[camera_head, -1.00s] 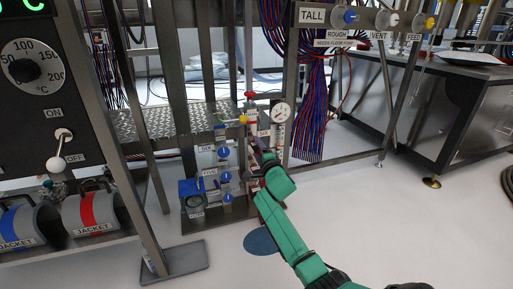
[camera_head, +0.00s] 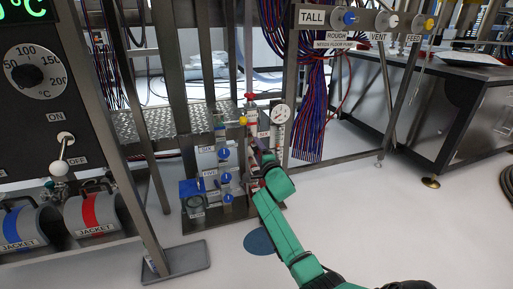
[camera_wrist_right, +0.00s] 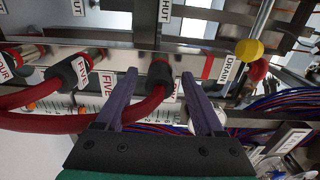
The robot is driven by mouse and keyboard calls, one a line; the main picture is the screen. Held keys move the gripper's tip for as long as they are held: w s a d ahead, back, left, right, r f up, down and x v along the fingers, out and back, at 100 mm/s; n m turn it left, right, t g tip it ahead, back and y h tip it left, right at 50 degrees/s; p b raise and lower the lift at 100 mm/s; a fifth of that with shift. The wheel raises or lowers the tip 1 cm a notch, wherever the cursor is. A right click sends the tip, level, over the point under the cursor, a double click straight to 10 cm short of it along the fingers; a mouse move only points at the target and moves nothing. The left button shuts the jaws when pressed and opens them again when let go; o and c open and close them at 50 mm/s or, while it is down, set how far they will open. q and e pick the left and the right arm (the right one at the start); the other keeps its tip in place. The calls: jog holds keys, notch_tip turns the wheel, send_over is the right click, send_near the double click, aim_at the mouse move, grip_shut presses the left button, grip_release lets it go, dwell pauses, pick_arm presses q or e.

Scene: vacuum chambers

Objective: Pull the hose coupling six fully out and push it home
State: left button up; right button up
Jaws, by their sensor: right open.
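In the right wrist view a black hose coupling (camera_wrist_right: 160,73) with a red hose (camera_wrist_right: 148,108) sits on the metal manifold bar (camera_wrist_right: 130,58). Its white tag is partly hidden by a finger, and I cannot read it surely. My right gripper (camera_wrist_right: 158,80) is open, with one finger on each side of this coupling; I cannot tell whether they touch it. A coupling tagged FIVE (camera_wrist_right: 64,75) is to its left. In the head view my right gripper (camera_head: 267,160) is at the manifold, small and partly hidden by its wrist. My left gripper is not in view.
A yellow knob (camera_wrist_right: 249,50) and a DRAIN label (camera_wrist_right: 227,69) are right of the fingers. Red hoses cross on the left. In the head view a gauge (camera_head: 281,114) stands close to my gripper, with blue knobs (camera_head: 225,178) to its left.

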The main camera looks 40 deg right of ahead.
jog(key=shift+c, duration=0.3)
grip_shut()
dwell(0.9)
dwell(0.3)
